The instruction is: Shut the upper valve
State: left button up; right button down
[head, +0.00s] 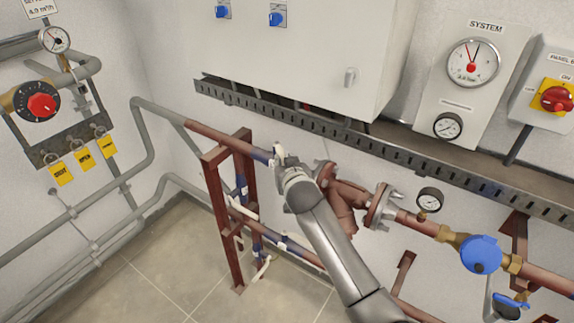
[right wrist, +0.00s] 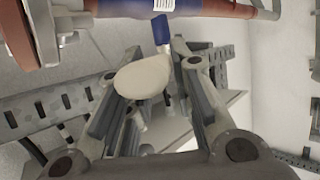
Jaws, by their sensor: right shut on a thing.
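The upper valve (head: 262,155) shows as a blue section on the upper red pipe in the head view, mostly covered by my right gripper (head: 280,157). In the right wrist view its blue body (right wrist: 178,7) is at the top, with a short blue stem leading to a cream, rounded handle (right wrist: 143,80). The fingers of my right gripper (right wrist: 156,55) stand on either side of this handle and are shut on it. The exact finger contact is hard to see. My left gripper is not in view.
A red pipe stand (head: 215,205) is left of my right arm. A lower pipe with blue sections and pale handles (head: 262,268) runs beneath. A flanged red fitting (head: 345,200) is close on the right. A cable tray (head: 440,165) and white cabinet (head: 310,50) are above.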

jog(key=shift+s+a, duration=0.1)
jog(key=shift+a, duration=0.05)
jog(key=c, duration=1.3)
grip_release()
jog(key=shift+a, duration=0.15)
jog(key=shift+o, duration=0.2)
jog(key=shift+s+d+r, duration=0.1)
jog(key=shift+s+d, duration=0.1)
jog(key=shift+d, duration=0.05)
jog(key=v, duration=1.1)
jog(key=shift+s, duration=0.15)
jog(key=shift+a+r, duration=0.1)
jog(key=shift+r, duration=0.05)
